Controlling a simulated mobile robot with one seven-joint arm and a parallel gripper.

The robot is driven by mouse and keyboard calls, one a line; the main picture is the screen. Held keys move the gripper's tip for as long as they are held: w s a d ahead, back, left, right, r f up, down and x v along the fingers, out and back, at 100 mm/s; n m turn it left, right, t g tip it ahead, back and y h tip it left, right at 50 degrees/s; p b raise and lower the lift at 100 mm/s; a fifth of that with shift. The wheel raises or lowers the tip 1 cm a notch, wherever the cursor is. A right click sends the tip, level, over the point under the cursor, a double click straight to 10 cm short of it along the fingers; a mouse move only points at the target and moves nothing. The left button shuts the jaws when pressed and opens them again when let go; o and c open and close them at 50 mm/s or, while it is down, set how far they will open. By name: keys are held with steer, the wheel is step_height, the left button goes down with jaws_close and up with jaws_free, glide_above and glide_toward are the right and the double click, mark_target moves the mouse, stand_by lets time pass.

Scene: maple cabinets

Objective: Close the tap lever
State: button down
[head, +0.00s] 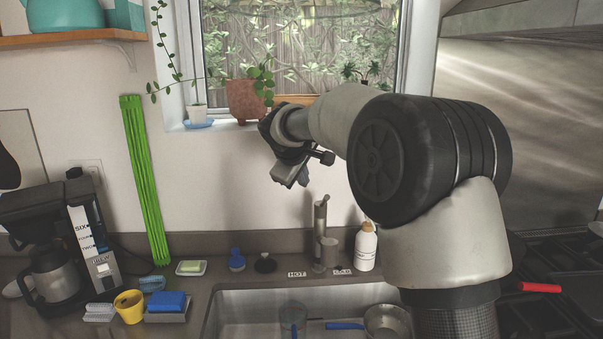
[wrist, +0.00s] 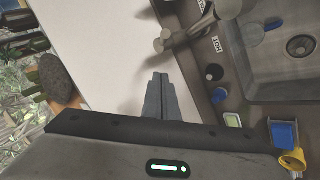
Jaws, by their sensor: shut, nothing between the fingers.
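The metal tap (head: 320,235) stands at the back edge of the sink, with a tall upright part and a shorter, wider cylinder beside it. I cannot tell clearly which part is the lever. The tap also shows at the top of the wrist view (wrist: 188,32). My gripper (head: 291,180) is shut and empty, in the air above and slightly left of the tap, in front of the wall below the window. In the wrist view its fingers (wrist: 159,80) are together, apart from the tap. No water stream is visible.
The sink (head: 240,315) holds a glass and a pan. A white bottle (head: 366,247) stands right of the tap. A black stopper (head: 265,263), blue brush (head: 237,260) and soap dish (head: 191,268) are left of it. Potted plants (head: 246,100) line the windowsill behind my gripper.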

mark_target(324, 202)
steer(key=w+d+f, duration=0.1)
steer(key=d+f, duration=0.3)
steer(key=shift+w+f+p, duration=0.3)
steer(key=shift+f+p, duration=0.05)
steer(key=shift+p, duration=0.05)
steer(key=shift+d, duration=0.1)
steer(key=s+f+t+b, duration=0.1)
steer(key=b, duration=0.6)
steer(key=s+f+t+b, duration=0.1)
steer(key=f+b, duration=0.1)
steer(key=b, duration=0.6)
steer(key=f+t+b, duration=0.1)
steer(key=b, duration=0.7)
steer(key=shift+s+f+m+t, duration=0.3)
steer(key=shift+s+t, duration=0.1)
steer(key=shift+h+b, duration=0.3)
steer(key=shift+r, duration=0.2)
steer(key=shift+r, duration=0.1)
